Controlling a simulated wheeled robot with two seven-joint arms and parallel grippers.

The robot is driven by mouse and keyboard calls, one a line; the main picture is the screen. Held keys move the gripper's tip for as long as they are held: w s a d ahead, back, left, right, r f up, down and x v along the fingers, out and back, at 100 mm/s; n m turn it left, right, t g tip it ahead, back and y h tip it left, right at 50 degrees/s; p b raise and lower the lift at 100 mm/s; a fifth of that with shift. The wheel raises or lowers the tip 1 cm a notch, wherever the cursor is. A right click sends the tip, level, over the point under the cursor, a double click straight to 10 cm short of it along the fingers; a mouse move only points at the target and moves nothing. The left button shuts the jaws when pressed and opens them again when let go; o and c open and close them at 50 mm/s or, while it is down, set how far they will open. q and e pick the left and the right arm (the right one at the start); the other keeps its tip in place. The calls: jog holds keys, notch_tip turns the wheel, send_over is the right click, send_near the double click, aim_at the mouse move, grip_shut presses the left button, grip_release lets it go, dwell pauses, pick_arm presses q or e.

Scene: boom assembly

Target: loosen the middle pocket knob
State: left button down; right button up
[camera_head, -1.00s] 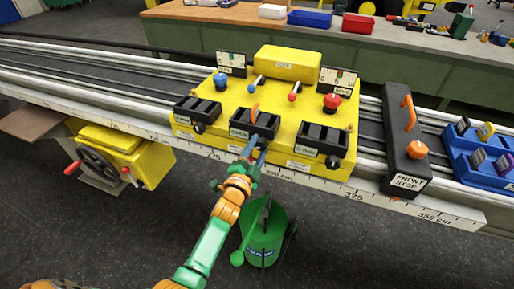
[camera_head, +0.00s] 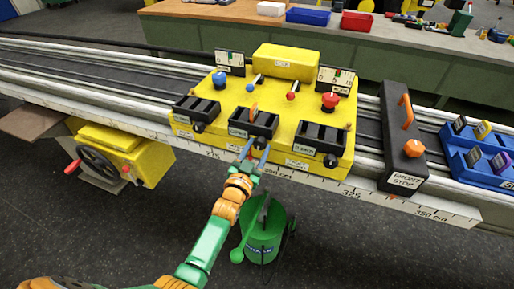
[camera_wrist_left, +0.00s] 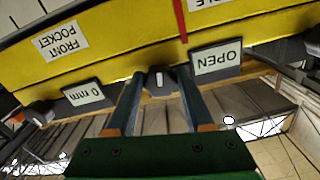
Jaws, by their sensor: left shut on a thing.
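The yellow carriage (camera_head: 225,80) sits on the rail. Its middle pocket (camera_head: 266,123) is a black box with an orange lever (camera_head: 253,110) and an "OPEN" label. The dark middle pocket knob (camera_head: 260,143) is on the front face below the pocket; the left wrist view shows it with a white mark (camera_wrist_left: 158,78). My left gripper (camera_head: 254,152) comes from below, with one blue finger on each side of the knob, shut on it. My right gripper is not in view.
The left pocket knob (camera_head: 198,127) and right pocket knob (camera_head: 331,160) flank the middle one. A "FRONT STOP" block (camera_head: 403,150) and blue tray (camera_head: 480,165) are to the right. A green canister (camera_head: 262,232) stands under my left forearm. A handwheel (camera_head: 97,163) is at left.

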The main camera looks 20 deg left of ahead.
pick_arm(q)
jog(key=shift+w+r+n, duration=0.1)
jog(key=shift+r+n, duration=0.25)
jog(key=shift+n, duration=0.05)
jog(key=c, duration=0.6)
grip_release()
jog(key=o, duration=0.3)
jog(key=shift+f, duration=0.2)
jog(key=s, duration=0.7)
jog(key=shift+a, duration=0.1)
